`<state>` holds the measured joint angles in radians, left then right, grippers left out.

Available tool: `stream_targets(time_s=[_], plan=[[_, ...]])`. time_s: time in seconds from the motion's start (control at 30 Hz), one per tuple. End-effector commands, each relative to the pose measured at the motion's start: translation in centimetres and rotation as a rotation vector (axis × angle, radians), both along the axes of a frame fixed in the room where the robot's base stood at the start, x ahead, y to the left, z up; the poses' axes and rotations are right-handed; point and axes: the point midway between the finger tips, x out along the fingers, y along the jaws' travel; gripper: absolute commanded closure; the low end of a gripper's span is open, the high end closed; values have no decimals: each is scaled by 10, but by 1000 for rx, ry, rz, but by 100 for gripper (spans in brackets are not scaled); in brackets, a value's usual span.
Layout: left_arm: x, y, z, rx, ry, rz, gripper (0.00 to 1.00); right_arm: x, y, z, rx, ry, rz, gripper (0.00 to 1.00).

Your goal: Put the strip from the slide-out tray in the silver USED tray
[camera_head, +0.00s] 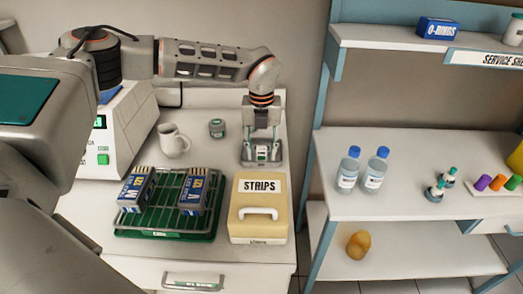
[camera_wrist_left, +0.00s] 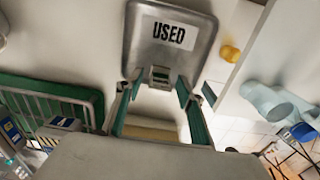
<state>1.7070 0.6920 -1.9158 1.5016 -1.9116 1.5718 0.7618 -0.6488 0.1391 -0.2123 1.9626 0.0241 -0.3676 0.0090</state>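The silver USED tray (camera_head: 244,160) stands on the white counter behind the yellow STRIPS box; its label shows in the left wrist view (camera_wrist_left: 195,62). A small pale and green piece, apparently the strip (camera_head: 262,153), is at the tray between my fingertips; it also shows in the left wrist view (camera_wrist_left: 159,75). My left gripper (camera_head: 262,147) points down over the tray. Its fingers (camera_wrist_left: 159,88) stand apart, with gaps on both sides of the piece. Whether the piece rests on the tray floor is hard to tell. I cannot make out the slide-out tray. My right gripper is not in view.
The STRIPS box (camera_head: 258,225) stands in front of the tray. A green rack (camera_head: 165,224) with blue boxes, a mug (camera_head: 173,141) and a small jar (camera_head: 217,128) are left of it. A white machine (camera_head: 128,130) stands further left; shelves with bottles (camera_head: 348,170) are right.

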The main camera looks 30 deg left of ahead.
Motion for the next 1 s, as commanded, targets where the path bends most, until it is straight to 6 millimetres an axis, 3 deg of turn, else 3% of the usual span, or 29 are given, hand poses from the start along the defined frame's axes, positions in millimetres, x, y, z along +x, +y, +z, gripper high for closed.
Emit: stream_targets(time_s=[0.23, 0.7, 1.0], plan=[[1, 0, 17, -1, -3, 0, 62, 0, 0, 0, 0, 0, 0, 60], [0, 0, 106, 0, -2, 0, 62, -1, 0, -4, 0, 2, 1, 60], [0, 0, 123, 0, 0, 0, 62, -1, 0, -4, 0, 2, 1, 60]])
